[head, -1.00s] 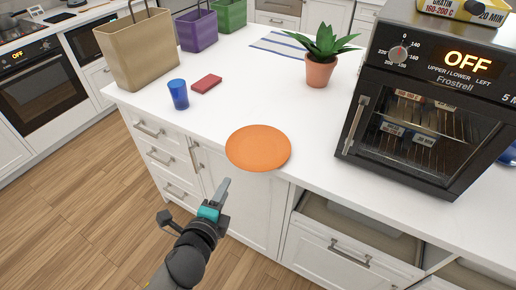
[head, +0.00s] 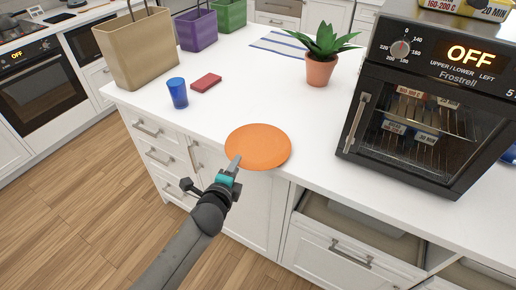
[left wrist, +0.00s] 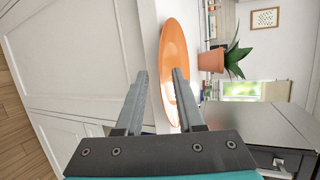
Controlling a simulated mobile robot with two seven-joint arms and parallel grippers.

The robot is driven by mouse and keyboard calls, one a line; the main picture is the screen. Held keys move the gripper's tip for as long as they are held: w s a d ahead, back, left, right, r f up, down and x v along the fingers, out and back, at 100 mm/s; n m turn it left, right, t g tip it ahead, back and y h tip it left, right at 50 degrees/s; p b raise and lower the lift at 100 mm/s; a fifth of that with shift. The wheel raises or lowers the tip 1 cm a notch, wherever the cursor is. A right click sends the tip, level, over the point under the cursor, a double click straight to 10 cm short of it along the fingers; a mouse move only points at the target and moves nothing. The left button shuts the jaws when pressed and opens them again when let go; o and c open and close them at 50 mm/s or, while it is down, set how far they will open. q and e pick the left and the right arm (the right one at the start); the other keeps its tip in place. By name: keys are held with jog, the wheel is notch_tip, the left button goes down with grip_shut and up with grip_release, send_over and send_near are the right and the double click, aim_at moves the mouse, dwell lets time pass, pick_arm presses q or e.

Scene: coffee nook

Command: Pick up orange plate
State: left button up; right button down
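The orange plate (head: 260,144) lies flat on the white counter, its near rim at the counter's front edge. It also shows in the left wrist view (left wrist: 176,62), seen nearly edge-on. My left gripper (head: 236,162) is at the plate's near-left rim. In the left wrist view my left gripper (left wrist: 160,80) is open, with its two fingers apart and the plate's rim lying between or just beyond the fingertips. I cannot tell whether either finger touches the plate. My right gripper is in neither view.
A black oven (head: 420,110) stands right of the plate on the counter (head: 225,90). A potted plant (head: 320,70) is behind. Free counter surrounds the plate's back and left.

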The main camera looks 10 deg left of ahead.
pick_arm(q)
jog(key=shift+w, duration=0.1)
grip_shut()
dwell(1.3)
